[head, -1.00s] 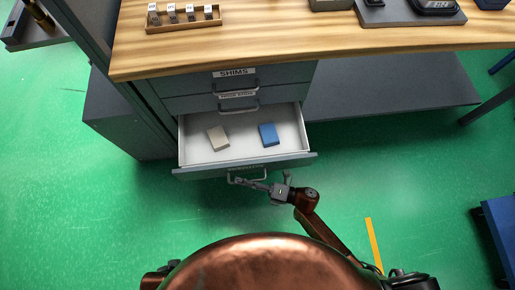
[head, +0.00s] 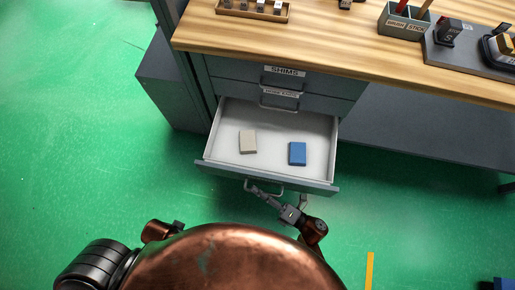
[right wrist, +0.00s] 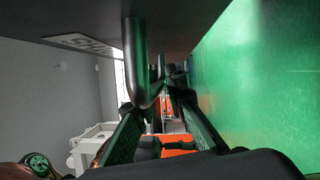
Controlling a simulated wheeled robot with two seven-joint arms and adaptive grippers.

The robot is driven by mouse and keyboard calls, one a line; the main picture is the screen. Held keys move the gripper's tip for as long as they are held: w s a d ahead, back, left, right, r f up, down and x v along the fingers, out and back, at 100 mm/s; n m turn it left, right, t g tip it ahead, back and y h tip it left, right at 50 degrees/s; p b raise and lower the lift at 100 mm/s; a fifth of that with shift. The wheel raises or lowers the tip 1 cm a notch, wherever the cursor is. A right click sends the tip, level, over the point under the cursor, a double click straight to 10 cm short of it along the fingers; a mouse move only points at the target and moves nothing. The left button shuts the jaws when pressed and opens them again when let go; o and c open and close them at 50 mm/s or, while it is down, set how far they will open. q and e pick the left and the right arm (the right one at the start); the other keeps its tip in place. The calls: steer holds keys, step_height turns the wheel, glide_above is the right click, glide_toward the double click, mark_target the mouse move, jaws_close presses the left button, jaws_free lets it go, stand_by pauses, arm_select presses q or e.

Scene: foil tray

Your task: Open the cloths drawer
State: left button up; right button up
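The bottom drawer (head: 270,170) of the grey cabinet stands pulled out in the head view. A beige block (head: 248,141) and a blue block (head: 297,153) lie inside it. Its front label cannot be read from above. My right gripper (head: 253,187) is at the handle (head: 277,190) on the drawer front. In the right wrist view, the fingers come together around the handle bar (right wrist: 134,55), under a dark front with a partly visible label (right wrist: 80,43). My left gripper is not in view.
Two closed drawers, the upper labelled SHIMS (head: 284,71), sit above the open one. The wooden bench top (head: 330,45) holds a small rack (head: 252,10) and a grey bin (head: 402,22). Green floor (head: 90,120) is free at the left.

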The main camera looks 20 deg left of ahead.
steer(key=o, duration=0.3)
steer(key=r+v, duration=0.1)
steer(key=v, duration=1.1)
steer(key=shift+f, duration=0.4)
